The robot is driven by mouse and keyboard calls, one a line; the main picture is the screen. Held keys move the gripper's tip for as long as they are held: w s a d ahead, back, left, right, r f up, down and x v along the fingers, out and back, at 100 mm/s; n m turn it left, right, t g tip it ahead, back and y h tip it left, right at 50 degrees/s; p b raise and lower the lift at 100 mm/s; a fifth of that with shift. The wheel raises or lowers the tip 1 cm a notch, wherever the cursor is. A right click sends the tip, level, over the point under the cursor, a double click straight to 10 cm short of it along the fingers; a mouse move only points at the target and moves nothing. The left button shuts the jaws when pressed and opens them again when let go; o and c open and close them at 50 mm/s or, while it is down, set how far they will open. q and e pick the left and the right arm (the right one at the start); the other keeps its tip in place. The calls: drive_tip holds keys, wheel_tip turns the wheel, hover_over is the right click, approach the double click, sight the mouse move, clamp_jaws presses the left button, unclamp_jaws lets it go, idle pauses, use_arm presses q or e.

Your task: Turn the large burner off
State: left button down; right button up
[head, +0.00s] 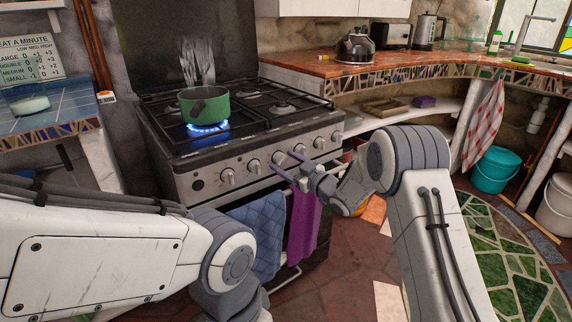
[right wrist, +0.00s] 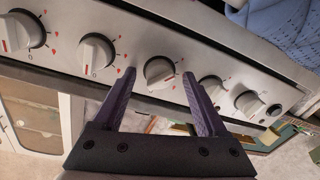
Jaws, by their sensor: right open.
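The stove (head: 180,152) has a row of several silver knobs along its front panel. A green pot (head: 205,104) stands over a lit burner (head: 207,128) with a blue flame, at the left of the hob. My right gripper (head: 283,162) is open at the panel. In the right wrist view its fingers (right wrist: 160,80) lie on either side of one knob (right wrist: 160,72), seemingly the third from the stove's left; I cannot tell if they touch it. Other knobs (right wrist: 97,53) (right wrist: 209,90) flank it. My left gripper is out of view; only the left arm shows.
A blue towel (head: 260,232) and a purple towel (head: 304,225) hang on the stove front below the knobs. A tiled counter (head: 330,66) with a kettle (head: 357,47) curves away to the right. A teal bucket (head: 495,171) stands on the floor at right.

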clamp_jaws()
